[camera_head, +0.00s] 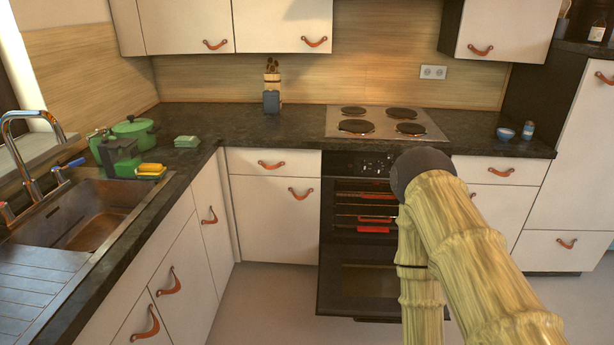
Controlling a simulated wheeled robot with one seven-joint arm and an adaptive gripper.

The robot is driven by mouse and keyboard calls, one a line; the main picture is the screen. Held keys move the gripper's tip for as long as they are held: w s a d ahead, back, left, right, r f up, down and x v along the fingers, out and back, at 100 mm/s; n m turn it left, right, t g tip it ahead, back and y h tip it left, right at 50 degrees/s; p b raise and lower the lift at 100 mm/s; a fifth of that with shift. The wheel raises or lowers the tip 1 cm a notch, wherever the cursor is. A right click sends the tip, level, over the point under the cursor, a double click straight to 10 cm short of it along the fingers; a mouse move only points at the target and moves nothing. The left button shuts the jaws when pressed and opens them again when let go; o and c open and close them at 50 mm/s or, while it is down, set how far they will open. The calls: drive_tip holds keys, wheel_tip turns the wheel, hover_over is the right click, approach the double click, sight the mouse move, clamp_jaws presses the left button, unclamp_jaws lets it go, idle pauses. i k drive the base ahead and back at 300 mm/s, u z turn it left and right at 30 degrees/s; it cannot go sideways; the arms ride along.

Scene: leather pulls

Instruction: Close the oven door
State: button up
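The black oven (362,166) is set in the counter below the cooktop. Its inside shows, with several racks and red-orange parts. The oven door (338,290) is hinged down and open, its dark inner face turned up. My arm, in a tan ribbed cover, rises from the lower right, bends at a dark grey joint in front of the oven's right side, and drops down over the door's right part. It hides that side of the door. My gripper is out of view, so its contact with the door cannot be seen.
The cooktop (385,123) is above the oven. White drawers (275,205) with leather pulls stand left of it, and more drawers (502,172) stand right. The left counter run holds a sink (75,215) and green items. Pale floor (265,300) is clear left of the door.

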sight(331, 301)
drive_tip(key=u, duration=0.1)
drive_tip(key=i, duration=1.4)
drive_tip(key=z, duration=0.85)
